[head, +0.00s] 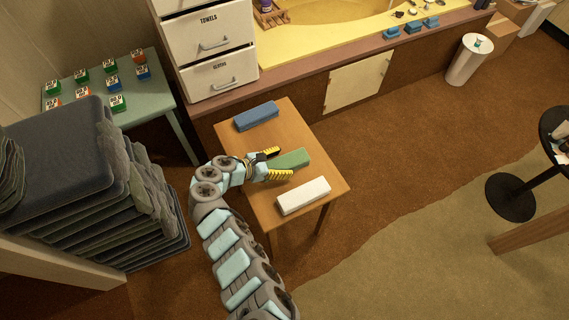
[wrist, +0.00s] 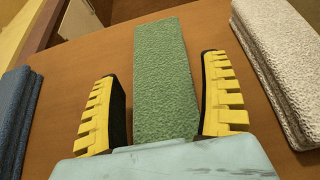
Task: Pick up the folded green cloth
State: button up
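The folded green cloth (head: 291,159) lies on a small wooden table (head: 318,163), between a blue folded cloth (head: 257,115) and a white one (head: 303,196). My gripper (head: 275,164) is at the near end of the green cloth, with its yellow-padded fingers spread. In the wrist view the green cloth (wrist: 165,80) runs lengthwise between the open fingers (wrist: 165,105), with a gap on each side. The gap looks narrower at the right finger near the cloth's near end. Contact with the table cannot be told.
The blue cloth (wrist: 14,112) and white cloth (wrist: 282,65) flank the fingers. White drawers (head: 219,85) and the tub surround (head: 350,55) stand behind the table. A stack of dark folded textiles (head: 75,170) is at left. Brown floor at right (head: 400,140) is clear.

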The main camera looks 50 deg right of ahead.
jog(key=c, duration=0.9)
jog(key=shift+r, duration=0.1)
